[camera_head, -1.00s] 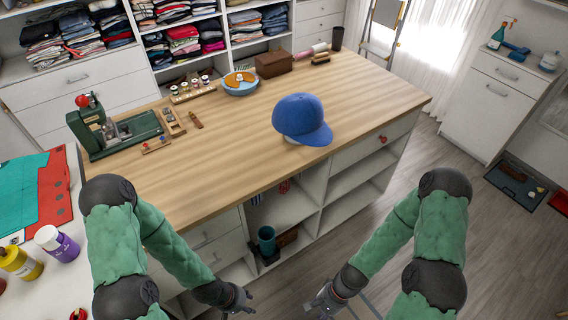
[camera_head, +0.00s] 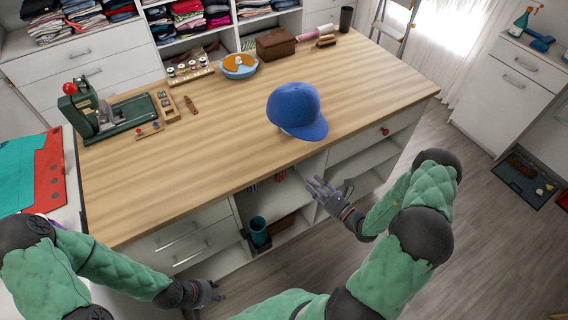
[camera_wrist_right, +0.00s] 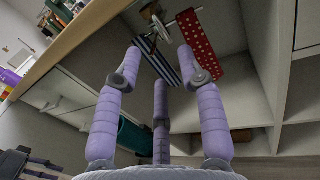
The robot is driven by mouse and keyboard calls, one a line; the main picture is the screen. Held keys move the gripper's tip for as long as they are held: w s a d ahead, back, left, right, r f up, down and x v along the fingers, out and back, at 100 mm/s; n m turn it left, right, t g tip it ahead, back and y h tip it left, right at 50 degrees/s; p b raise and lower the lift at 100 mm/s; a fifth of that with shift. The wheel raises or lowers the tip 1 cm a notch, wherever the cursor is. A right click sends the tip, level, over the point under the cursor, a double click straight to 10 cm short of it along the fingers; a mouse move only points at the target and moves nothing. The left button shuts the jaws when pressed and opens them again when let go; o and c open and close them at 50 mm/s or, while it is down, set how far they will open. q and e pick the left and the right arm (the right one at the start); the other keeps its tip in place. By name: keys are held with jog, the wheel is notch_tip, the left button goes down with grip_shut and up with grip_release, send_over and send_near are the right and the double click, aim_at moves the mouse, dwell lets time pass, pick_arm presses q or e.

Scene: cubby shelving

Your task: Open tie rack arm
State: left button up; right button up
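The tie rack arm (camera_wrist_right: 183,15) is a thin metal rod in the upper part of an open cubby under the table. A navy-and-white striped tie (camera_wrist_right: 158,60) and a red dotted tie (camera_wrist_right: 199,45) hang at it. In the head view the red tie (camera_head: 280,176) shows only as a small patch below the tabletop edge. My right gripper (camera_head: 326,188) is open and empty in front of the cubby, its purple fingers (camera_wrist_right: 160,62) spread below the rod and apart from it. My left gripper (camera_head: 212,292) is low by the drawers, open and empty.
The wooden tabletop (camera_head: 200,150) overhangs the cubby. A teal cup (camera_head: 258,231) stands in the cubby's lower part. Floor (camera_head: 480,250) is free at the right.

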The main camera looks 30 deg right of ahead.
jog(key=b+x, duration=0.2)
jog(key=x, duration=0.8)
jog(key=shift+w, duration=0.35)
grip_shut()
